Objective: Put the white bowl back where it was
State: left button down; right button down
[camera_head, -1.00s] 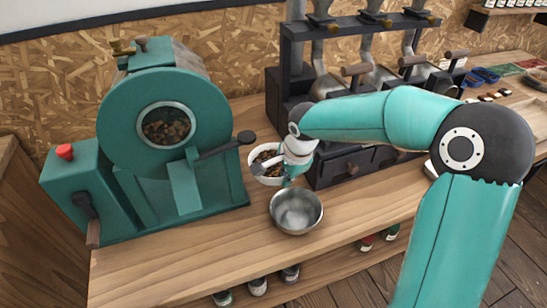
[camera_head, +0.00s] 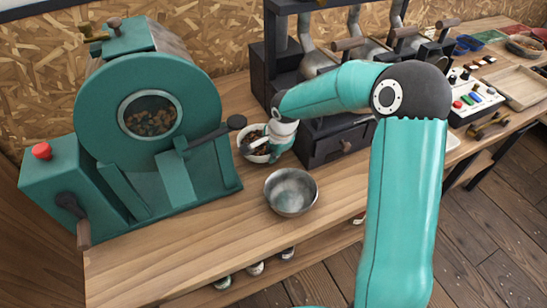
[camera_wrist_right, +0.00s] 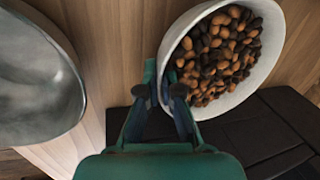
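The white bowl (camera_head: 244,150), full of brown beans, is on or just above the wooden counter between the green roaster and the dark sample roaster; I cannot tell if it touches the counter. My right gripper (camera_head: 270,147) is at the bowl's right side and covers part of it. In the right wrist view, the fingers (camera_wrist_right: 162,84) are close together at the near rim of the bowl (camera_wrist_right: 228,106), apparently pinching its wall. The beans stay inside. The exact finger contact is partly hidden. My left gripper is not in view.
An empty steel bowl (camera_head: 291,192) stands just in front, also at left in the wrist view (camera_wrist_right: 30,85). The green roaster (camera_head: 150,120) is left, with its handle near the white bowl. The dark sample roaster (camera_head: 340,140) is right. Bare counter (camera_head: 200,250) lies front left.

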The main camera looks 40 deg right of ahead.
jog(key=shift+f, duration=0.1)
jog(key=c, duration=1.3)
grip_release()
jog(key=v, duration=0.7)
jog(key=shift+s+r, duration=0.1)
jog(key=shift+r, duration=0.15)
